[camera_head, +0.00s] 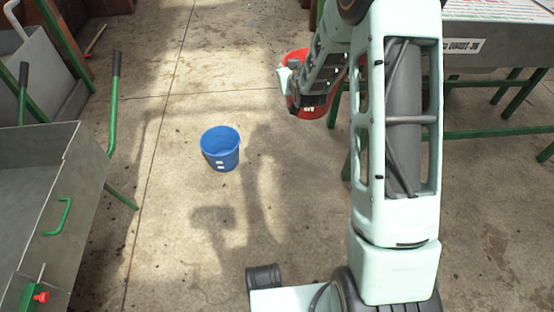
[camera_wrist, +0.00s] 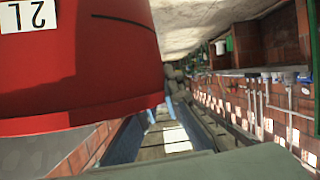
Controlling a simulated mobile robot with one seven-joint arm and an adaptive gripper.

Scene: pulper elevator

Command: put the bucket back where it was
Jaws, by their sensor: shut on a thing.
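A red bucket (camera_head: 312,113) is partly hidden behind the end of my arm in the head view. My gripper (camera_head: 306,103) is at the bucket and shut on it; the fingers' contact is hard to make out. A blue bucket (camera_head: 220,150) stands upright on the concrete floor to the left, apart from my gripper. It carries small white marks.
A green-legged table (camera_head: 490,134) with a sign is at the right, close beside the red bucket. A grey metal trough (camera_head: 50,185) with green handles is at the left. A broom (camera_head: 96,40) lies at the back left. Floor around the blue bucket is clear.

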